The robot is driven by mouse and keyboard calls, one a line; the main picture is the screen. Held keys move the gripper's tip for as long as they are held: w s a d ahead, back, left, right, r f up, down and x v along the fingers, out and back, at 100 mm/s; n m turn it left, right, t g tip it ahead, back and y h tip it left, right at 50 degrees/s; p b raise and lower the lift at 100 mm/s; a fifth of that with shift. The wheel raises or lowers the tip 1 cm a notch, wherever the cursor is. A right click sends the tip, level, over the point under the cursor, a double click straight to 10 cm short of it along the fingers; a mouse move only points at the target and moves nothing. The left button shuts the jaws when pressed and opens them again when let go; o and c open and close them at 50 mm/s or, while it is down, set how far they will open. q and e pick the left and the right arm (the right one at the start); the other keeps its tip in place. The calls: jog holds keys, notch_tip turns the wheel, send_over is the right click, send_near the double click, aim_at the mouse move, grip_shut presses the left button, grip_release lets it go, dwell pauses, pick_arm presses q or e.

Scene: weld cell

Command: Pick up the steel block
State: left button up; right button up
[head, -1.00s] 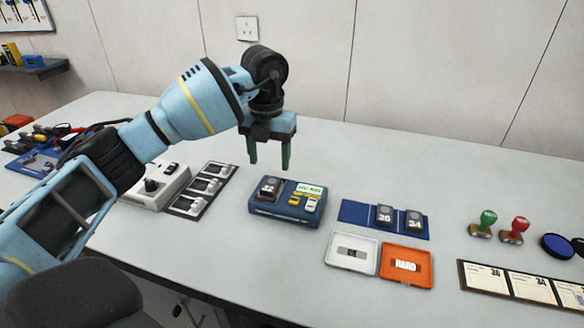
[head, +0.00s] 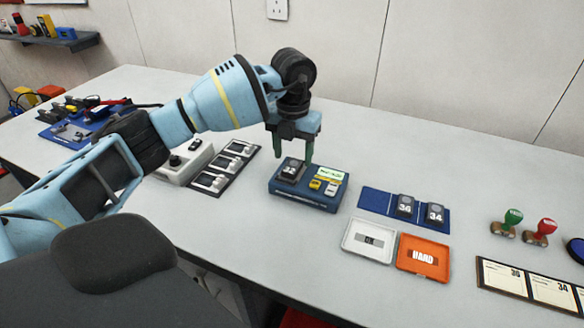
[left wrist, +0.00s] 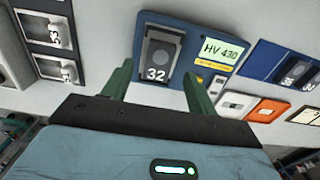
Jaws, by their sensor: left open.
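A dark steel block marked 32 (head: 291,172) sits in the left part of a blue tester (head: 310,199) on the bench. In the left wrist view the block (left wrist: 158,58) appears between my fingers, and the tester's screen reads HV 430. My left gripper (head: 292,157) is open with green fingers pointing down, just above and behind the block. In the left wrist view the open fingers (left wrist: 158,76) frame the block's near end; I cannot tell whether they touch it. My right gripper is out of view.
A black rack (head: 203,189) of blocks stands left. Stamps (head: 508,220) stand right.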

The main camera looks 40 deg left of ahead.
pick_arm(q)
jog(key=shift+a+f, duration=0.1)
jog(key=shift+f, duration=1.35)
jog(key=c, duration=1.3)
jog(key=shift+o, duration=0.2)
jog(key=shift+r, duration=0.2)
jog(key=shift+r, duration=0.55)
notch_tip(320, 180, up, 2)
jog(key=shift+r, duration=0.2)
jog(key=s+d+r, duration=0.1)
jog(key=s+d, duration=0.7)
jog(key=d, duration=0.5)
jog(key=shift+s+d, duration=0.2)
jog(key=shift+d, duration=0.1)
